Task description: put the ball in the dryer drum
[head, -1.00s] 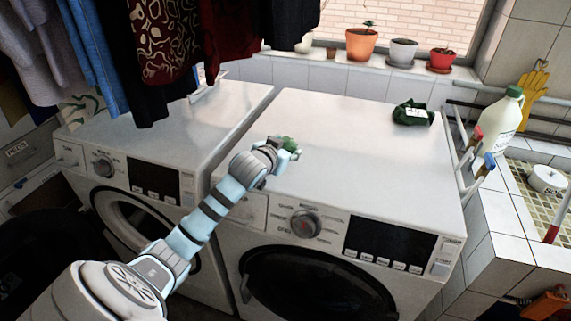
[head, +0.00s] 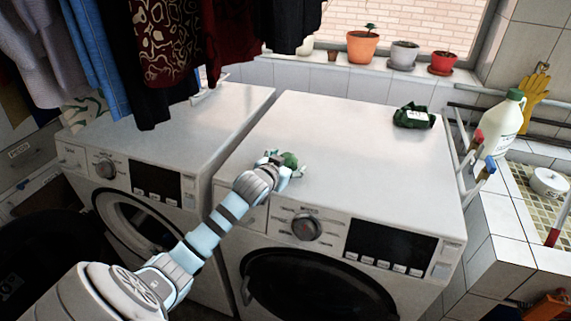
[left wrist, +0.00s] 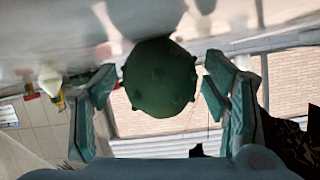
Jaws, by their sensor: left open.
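The ball (head: 289,159) is dark green and knobbly, at the front left of the right machine's white top. In the left wrist view, the ball (left wrist: 160,78) lies between the spread fingers with gaps on both sides. My left gripper (head: 284,164) is open around the ball, low over the top. The left machine's round front opening (head: 140,222) shows a pale ring with a dark inside. The right machine's round front (head: 318,285) is dark and partly cut off. I cannot tell which is the dryer. My right gripper is out of view.
A green packet (head: 413,116) lies at the back right of the right machine's top. A drying rack (head: 470,165) and white jug (head: 500,122) stand to the right. Clothes (head: 160,50) hang over the left machine. The right top's middle is clear.

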